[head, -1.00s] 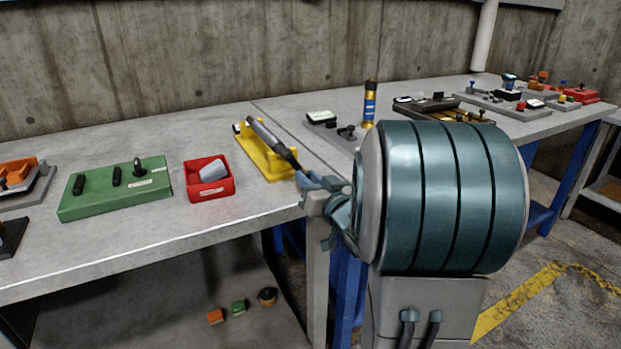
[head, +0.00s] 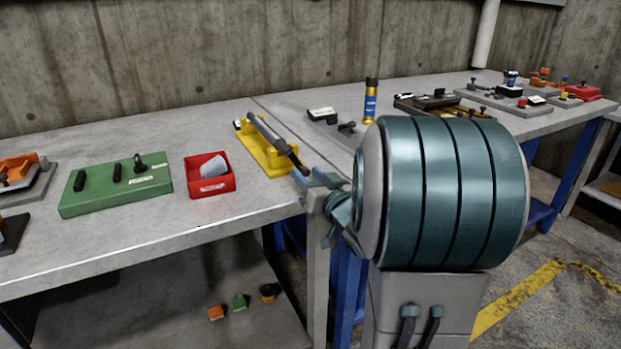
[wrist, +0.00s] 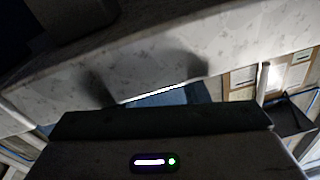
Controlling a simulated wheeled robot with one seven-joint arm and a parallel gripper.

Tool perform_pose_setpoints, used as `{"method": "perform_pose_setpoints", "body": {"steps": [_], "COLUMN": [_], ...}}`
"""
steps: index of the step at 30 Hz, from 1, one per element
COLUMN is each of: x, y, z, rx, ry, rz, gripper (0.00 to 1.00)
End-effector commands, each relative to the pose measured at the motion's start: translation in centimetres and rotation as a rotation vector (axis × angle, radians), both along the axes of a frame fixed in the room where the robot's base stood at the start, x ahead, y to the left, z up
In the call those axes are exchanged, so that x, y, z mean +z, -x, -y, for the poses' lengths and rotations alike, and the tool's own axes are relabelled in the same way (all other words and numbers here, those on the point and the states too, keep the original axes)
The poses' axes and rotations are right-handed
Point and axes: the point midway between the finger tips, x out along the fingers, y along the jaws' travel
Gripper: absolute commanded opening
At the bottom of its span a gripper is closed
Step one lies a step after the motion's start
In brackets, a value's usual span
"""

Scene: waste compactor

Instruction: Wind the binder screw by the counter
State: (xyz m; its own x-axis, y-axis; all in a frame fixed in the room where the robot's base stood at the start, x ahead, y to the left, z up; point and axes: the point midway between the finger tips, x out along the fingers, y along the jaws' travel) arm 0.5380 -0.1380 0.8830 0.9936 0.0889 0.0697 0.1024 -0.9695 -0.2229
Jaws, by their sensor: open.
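A grey plate on the bench carries a small box with a pale display face (head: 322,114), which may be the counter, and a dark knob (head: 347,128), which may be the binder screw. The picture is too small to be sure. My gripper (head: 312,180) is at the bench's front edge, below and left of that plate and apart from it. It is open and nothing shows in it. My large teal arm link hides part of the plate's right side. The wrist view shows a pale speckled surface close by with dark shadows, and no knob or counter.
A gold-and-blue cylinder (head: 370,100) stands behind the plate. More devices fill the far right.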

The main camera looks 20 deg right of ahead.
Motion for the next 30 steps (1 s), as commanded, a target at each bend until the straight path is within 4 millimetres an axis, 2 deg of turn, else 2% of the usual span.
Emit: {"method": "perform_pose_setpoints", "body": {"steps": [5,8,12,18,30], "x": [0.0,0.0,-0.2,-1.0,-1.1], "y": [1.1,2.8,6.0,8.7,12.4], "z": [0.2,0.3,0.6,0.8,1.1], "rx": [-0.002,-0.002,-0.004,-0.001,-0.001], "ry": [0.000,0.000,0.000,0.003,0.002], "rz": [0.001,0.001,0.001,0.005,0.004], "gripper": [0.41,0.41,0.41,0.41,0.41]}}
